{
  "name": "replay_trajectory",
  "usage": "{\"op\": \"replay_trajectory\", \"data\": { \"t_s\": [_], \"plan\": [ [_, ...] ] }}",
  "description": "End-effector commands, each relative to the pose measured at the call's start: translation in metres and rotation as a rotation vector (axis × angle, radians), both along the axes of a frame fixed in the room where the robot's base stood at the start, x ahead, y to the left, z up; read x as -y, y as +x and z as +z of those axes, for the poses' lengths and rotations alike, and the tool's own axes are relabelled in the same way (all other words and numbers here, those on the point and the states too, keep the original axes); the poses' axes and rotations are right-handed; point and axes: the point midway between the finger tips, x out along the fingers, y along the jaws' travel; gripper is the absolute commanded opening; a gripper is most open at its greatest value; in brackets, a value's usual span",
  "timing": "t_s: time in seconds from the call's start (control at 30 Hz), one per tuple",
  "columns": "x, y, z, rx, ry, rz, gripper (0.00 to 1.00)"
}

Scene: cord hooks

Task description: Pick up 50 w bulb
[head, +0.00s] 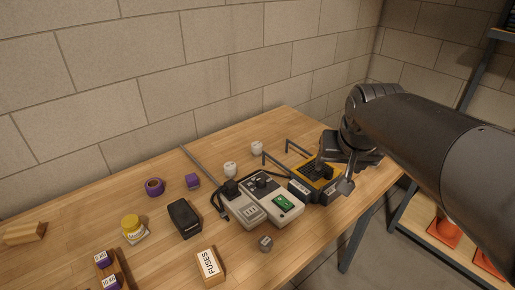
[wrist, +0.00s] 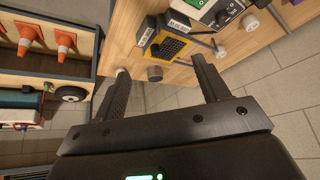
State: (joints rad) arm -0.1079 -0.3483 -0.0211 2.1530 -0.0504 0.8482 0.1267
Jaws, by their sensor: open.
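Two small pale cup-shaped pieces that look like bulbs stand near the wall in the head view: one at the left (head: 230,169) and one at the right (head: 257,147). They also show in the wrist view, one nearer (wrist: 219,52) and one farther (wrist: 252,22). A small grey round piece (wrist: 155,73) sits on the table in the gap between my fingers in that view; I cannot tell if it is a bulb. No 50 w marking is readable. My gripper (wrist: 160,68) is open and empty, and in the head view it is over the table's right end (head: 335,172).
A yellow and black meter (head: 318,176) lies beside my gripper, with a pale tester (head: 262,200) left of it. Thin dark hooks (head: 297,148) rise behind the meter. A fuse box (head: 210,266) and a black case (head: 184,217) lie leftward. A shelf with orange cones (wrist: 65,42) stands past the edge.

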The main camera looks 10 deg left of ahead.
Motion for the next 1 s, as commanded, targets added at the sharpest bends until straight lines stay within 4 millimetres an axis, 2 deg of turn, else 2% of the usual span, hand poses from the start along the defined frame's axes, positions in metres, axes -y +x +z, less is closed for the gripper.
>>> {"op": "replay_trajectory", "data": {
  "t_s": [0.03,0.27,0.47,0.6,0.77,1.0],
  "plan": [
    [-0.006,0.021,0.000,-0.005,0.000,0.001,0.68],
    [-0.035,0.107,-0.003,-0.003,0.002,-0.003,0.68],
    [-0.067,0.179,-0.021,-0.001,0.000,-0.007,0.68],
    [-0.094,0.227,-0.043,0.004,-0.004,-0.006,0.68],
    [-0.128,0.277,-0.075,0.009,-0.007,-0.005,0.68],
    [-0.183,0.338,-0.136,0.019,-0.014,0.005,0.68]
  ]
}}
